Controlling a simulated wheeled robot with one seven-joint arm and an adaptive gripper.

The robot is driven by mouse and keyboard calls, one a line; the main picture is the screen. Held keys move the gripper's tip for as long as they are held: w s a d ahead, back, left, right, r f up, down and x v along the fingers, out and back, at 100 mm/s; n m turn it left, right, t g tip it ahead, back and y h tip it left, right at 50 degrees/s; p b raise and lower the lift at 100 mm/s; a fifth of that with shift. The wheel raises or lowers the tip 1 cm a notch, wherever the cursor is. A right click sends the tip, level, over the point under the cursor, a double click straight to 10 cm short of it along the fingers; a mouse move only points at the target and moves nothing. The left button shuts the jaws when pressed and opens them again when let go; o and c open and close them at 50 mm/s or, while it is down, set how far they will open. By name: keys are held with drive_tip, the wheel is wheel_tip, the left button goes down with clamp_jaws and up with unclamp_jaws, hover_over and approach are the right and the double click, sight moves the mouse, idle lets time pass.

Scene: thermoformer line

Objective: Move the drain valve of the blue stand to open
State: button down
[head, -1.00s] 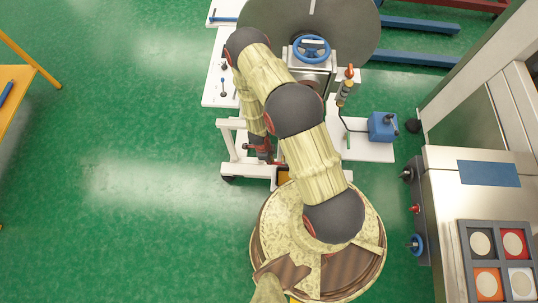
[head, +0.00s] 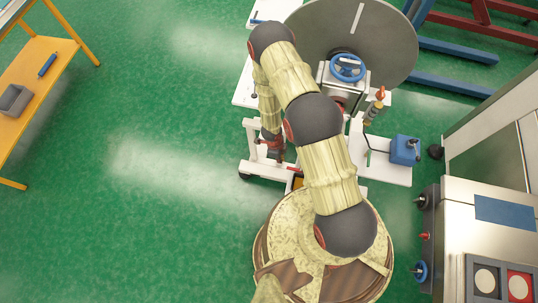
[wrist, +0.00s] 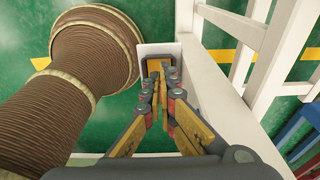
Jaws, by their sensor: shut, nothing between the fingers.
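My gripper (wrist: 165,108) is shut and empty in the wrist view, its fingers pointing at a dark-rimmed piece with a yellow middle (wrist: 153,66) on a white plate. In the head view my gripper (head: 278,156) hangs low beside the white wheeled frame (head: 262,170), below the large grey disc. I cannot make out which part is the drain valve of the blue stand. A small blue box with a dark lever (head: 404,150) stands on a white plate to the right. A red-topped fitting (head: 380,93) stands between it and the disc.
A blue handwheel (head: 347,67) sits before the grey disc (head: 385,40). A steel cabinet with knobs (head: 485,215) stands at right. A yellow table (head: 40,75) is at upper left. Green floor at left is free. White bars (wrist: 235,75) run close right of the gripper.

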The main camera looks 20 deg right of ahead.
drive_tip(key=shift+w+a+r+p, duration=0.2)
drive_tip(key=shift+w+a+p, duration=0.25)
drive_tip(key=shift+a, duration=0.25)
drive_tip(key=shift+w+a+r+p, duration=0.25)
drive_tip(key=shift+w+a+p, duration=0.2)
drive_tip(key=shift+a, duration=0.3)
drive_tip(key=shift+w+a+r+p, duration=0.2)
drive_tip(key=shift+w+a+p, duration=0.15)
drive_tip(key=shift+w+a, duration=0.25)
drive_tip(key=shift+s+a, duration=0.1)
